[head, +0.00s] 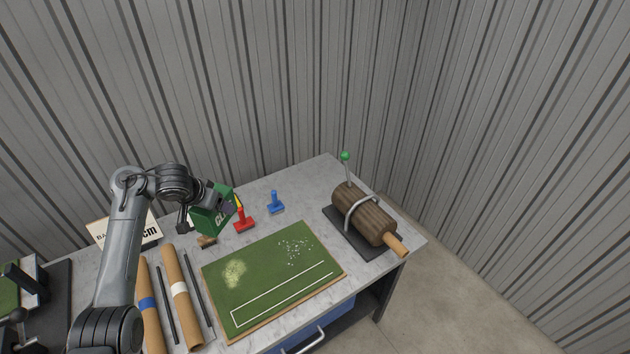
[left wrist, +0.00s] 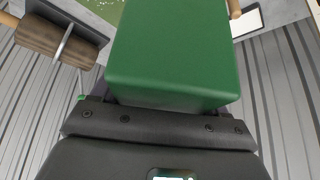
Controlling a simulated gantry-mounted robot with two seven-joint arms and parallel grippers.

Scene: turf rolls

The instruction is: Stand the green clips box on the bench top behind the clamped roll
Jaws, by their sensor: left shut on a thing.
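The green clips box (head: 206,220) with white letters is in my left gripper (head: 208,208), over the back left part of the bench. It looks slightly tilted, and I cannot tell how far its underside is above the bench top. In the left wrist view the green box (left wrist: 172,55) fills the middle, against the dark gripper (left wrist: 160,115). The clamped roll (head: 365,215), dark brown with a metal hoop over it, lies at the right end of the bench. It also shows at upper left in the left wrist view (left wrist: 55,42). My right gripper is out of view.
A red tool (head: 244,222) and a blue tool (head: 275,203) stand behind the green turf mat (head: 270,275). Cardboard tubes (head: 174,285) lie at left. A green-knobbed lever (head: 345,157) rises behind the roll. Bare bench top (head: 318,185) lies between the blue tool and the roll.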

